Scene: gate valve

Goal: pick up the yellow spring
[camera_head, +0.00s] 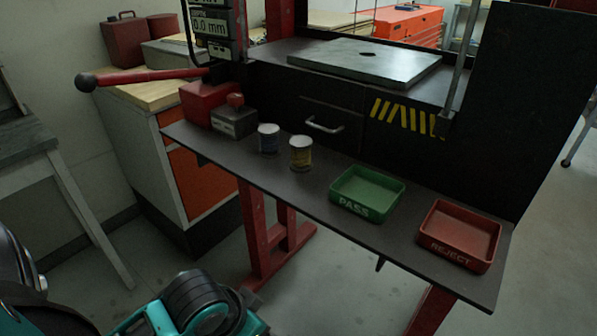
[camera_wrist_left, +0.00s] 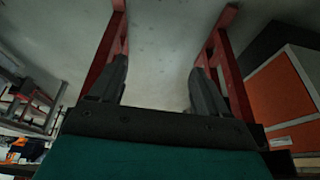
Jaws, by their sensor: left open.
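A small upright cylinder with a pale top and yellowish sides (camera_head: 300,153) stands on the dark front shelf. It looks like the yellow spring, but its coils are too small to make out. A similar cylinder with bluish sides (camera_head: 268,138) stands just left of it. My left gripper (camera_wrist_left: 158,66) is open and empty in the wrist view, with bare floor between its fingers. In the head view only teal and black parts of my arm show at the bottom, well below the shelf and apart from the cylinders. My right gripper is out of view.
On the dark shelf (camera_head: 330,175) stand a green PASS tray (camera_head: 366,192) and a red REJECT tray (camera_head: 459,234), both empty. A grey block (camera_head: 234,122) is left of the cylinders. A red lever (camera_head: 150,76) reaches left. Red legs (camera_head: 262,235) hold the shelf.

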